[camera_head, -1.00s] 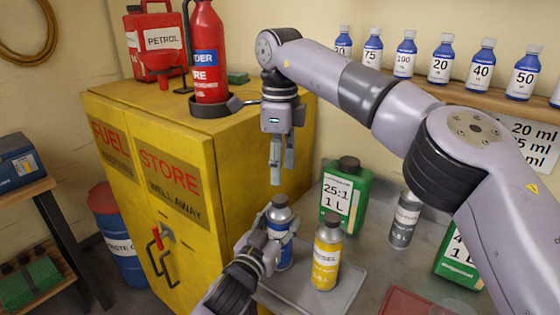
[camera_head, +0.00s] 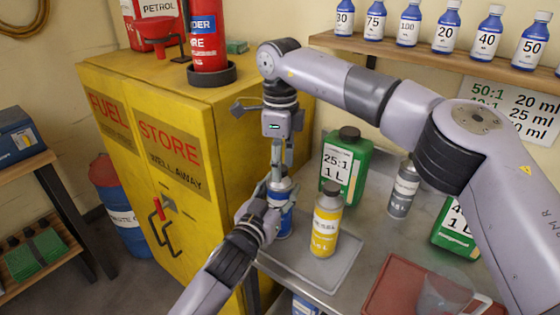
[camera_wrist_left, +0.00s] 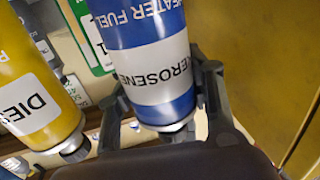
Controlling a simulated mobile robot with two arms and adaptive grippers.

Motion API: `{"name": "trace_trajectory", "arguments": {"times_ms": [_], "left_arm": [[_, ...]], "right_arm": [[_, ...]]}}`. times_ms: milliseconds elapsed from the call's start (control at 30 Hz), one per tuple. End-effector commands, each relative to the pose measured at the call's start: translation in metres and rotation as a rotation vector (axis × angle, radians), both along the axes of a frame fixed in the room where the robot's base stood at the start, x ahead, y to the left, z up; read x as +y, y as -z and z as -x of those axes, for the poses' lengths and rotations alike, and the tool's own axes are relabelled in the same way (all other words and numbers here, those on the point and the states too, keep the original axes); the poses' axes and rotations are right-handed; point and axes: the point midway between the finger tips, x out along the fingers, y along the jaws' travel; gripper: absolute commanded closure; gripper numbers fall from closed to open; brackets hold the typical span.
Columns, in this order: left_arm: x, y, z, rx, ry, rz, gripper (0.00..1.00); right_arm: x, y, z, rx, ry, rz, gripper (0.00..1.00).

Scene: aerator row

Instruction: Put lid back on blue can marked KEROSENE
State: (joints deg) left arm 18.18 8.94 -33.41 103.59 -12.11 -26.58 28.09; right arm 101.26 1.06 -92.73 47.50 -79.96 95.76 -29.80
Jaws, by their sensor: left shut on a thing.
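The blue can marked KEROSENE (camera_wrist_left: 160,70) is close in the left wrist view, and its blue body (camera_head: 284,222) shows in the head view beside the yellow can. My left gripper (camera_head: 272,203) is shut around the can's upper part; its fingers (camera_wrist_left: 165,105) flank the can in the wrist view. My right gripper (camera_head: 279,174) points down from above at the can's top. Its fingertips overlap the top, so I cannot tell whether they touch it or are open or shut. No separate lid can be made out; the can's mouth is hidden.
A yellow DIESEL can (camera_head: 326,232) stands close on the right on a grey tray (camera_head: 335,270). A green 25:1 container (camera_head: 345,170) and a grey bottle (camera_head: 403,190) stand behind. The yellow fuel cabinet (camera_head: 235,170) is on the left. A red mat (camera_head: 390,290) lies at front right.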

Motion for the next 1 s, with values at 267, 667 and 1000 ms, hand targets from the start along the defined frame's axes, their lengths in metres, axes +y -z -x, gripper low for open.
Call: {"name": "trace_trajectory", "arguments": {"times_ms": [267,667,1000], "left_arm": [[0.0001,0.0002,0.0,0.0,0.0,0.0,1.0],[0.0,0.0002,0.0,0.0,0.0,0.0,1.0],[0.0,0.0002,0.0,0.0,0.0,0.0,1.0]], "right_arm": [[0.0,-0.0002,0.0,0.0,0.0,0.0,0.79],[0.0001,-0.0003,0.0,0.0,0.0,0.0,1.0],[0.0001,-0.0003,0.0,0.0,0.0,0.0,0.61]]}}
